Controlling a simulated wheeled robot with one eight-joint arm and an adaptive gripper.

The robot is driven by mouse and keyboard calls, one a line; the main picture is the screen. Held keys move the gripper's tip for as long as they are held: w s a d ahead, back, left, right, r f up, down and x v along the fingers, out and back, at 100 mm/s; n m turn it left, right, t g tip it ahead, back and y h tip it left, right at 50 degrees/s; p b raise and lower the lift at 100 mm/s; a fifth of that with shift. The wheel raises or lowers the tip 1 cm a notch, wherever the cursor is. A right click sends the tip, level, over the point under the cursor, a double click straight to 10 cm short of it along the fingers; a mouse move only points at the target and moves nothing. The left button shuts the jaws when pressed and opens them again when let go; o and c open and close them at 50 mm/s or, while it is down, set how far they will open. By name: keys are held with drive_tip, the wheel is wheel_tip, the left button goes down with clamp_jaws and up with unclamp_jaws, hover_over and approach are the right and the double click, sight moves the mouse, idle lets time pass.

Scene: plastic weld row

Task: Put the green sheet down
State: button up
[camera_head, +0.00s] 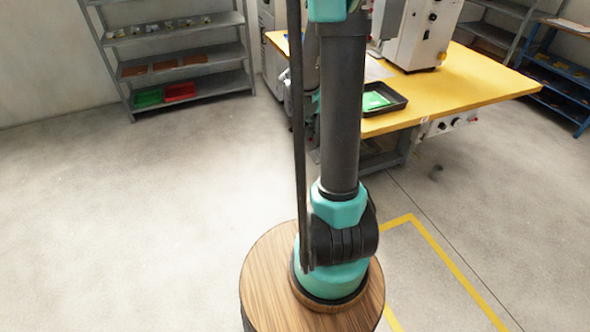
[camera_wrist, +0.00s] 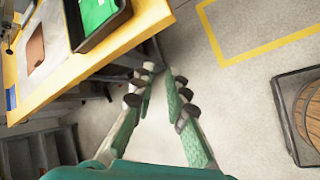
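A green sheet (camera_head: 375,101) lies in a black tray (camera_head: 394,106) near the left front edge of the yellow table (camera_head: 455,95). In the wrist view the green sheet (camera_wrist: 95,13) and the tray (camera_wrist: 106,29) are at the top left, partly cut off by the picture edge. My gripper (camera_wrist: 161,76) is open and empty, with a clear gap between its two fingers. It hangs over the floor beside the table edge, apart from the tray and sheet. In the head view my gripper is not visible, and my arm stands in front of the table's left end.
A white machine (camera_head: 415,35) stands on the table behind the tray. A grey shelf (camera_head: 180,55) at the back left holds a green bin (camera_head: 147,98) and a red bin (camera_head: 180,91). A blue shelf (camera_head: 560,75) is at the right. The floor at left is clear.

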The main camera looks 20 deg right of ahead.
drive_tip(key=s+a+f+m+y, duration=0.1)
drive_tip(key=s+a+m+y, duration=0.2)
drive_tip(key=s+a, duration=0.7)
drive_tip(key=s+a+f+m+t+y, duration=0.1)
drive_tip(key=s+a+m+y, duration=0.3)
drive_tip(key=s+a+m, duration=0.4)
drive_tip(key=s+a, duration=0.2)
drive_tip(key=shift+s+a+f+y, duration=0.2)
drive_tip(key=shift+s+f+y, duration=0.1)
drive_tip(key=shift+s+f, duration=0.1)
